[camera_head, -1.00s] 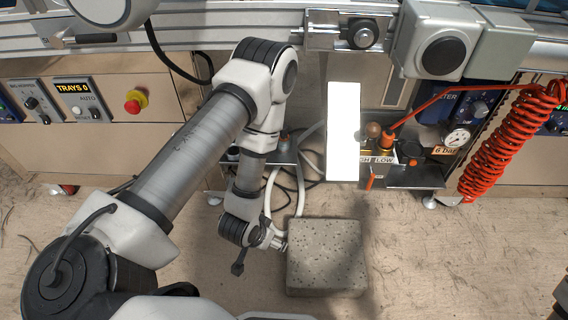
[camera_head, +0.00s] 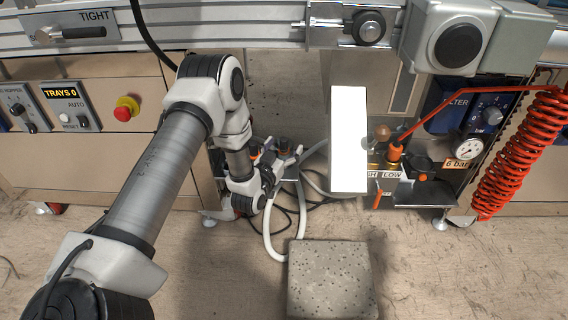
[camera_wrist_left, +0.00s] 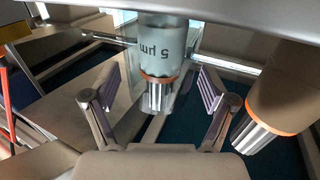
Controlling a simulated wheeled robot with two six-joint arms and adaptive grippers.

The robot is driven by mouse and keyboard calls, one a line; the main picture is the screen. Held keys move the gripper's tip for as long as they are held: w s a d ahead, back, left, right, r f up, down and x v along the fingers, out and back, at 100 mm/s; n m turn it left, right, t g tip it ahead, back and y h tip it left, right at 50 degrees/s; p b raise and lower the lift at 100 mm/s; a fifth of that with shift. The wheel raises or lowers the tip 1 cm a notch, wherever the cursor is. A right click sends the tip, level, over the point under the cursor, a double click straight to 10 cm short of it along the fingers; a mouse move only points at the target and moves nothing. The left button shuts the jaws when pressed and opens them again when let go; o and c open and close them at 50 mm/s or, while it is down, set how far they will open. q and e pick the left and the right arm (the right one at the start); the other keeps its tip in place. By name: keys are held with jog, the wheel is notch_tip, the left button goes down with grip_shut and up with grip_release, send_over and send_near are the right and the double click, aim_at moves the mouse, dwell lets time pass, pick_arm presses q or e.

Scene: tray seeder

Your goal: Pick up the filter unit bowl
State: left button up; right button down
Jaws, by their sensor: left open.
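The filter unit bowl (camera_wrist_left: 160,65) is a pale, see-through cylinder marked 5 µm, with an orange ring and a ribbed end, in the left wrist view. My left gripper (camera_wrist_left: 160,92) is open, with one padded finger on each side of the bowl and gaps on both sides. How deep the bowl lies between the fingers I cannot tell. In the head view my left gripper (camera_head: 272,178) is at the low shelf under the bench, partly hidden by its own wrist, near dark-topped units with orange rings (camera_head: 283,146). My right gripper is out of view.
A second similar unit (camera_wrist_left: 275,100) stands close to the right finger in the wrist view. A white panel (camera_head: 348,140), valves and a red coiled hose (camera_head: 518,150) are to the right. A speckled stone block (camera_head: 328,280) lies on the floor.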

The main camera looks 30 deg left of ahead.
pick_arm(q)
jog(key=shift+r, duration=0.1)
jog(key=c, duration=1.3)
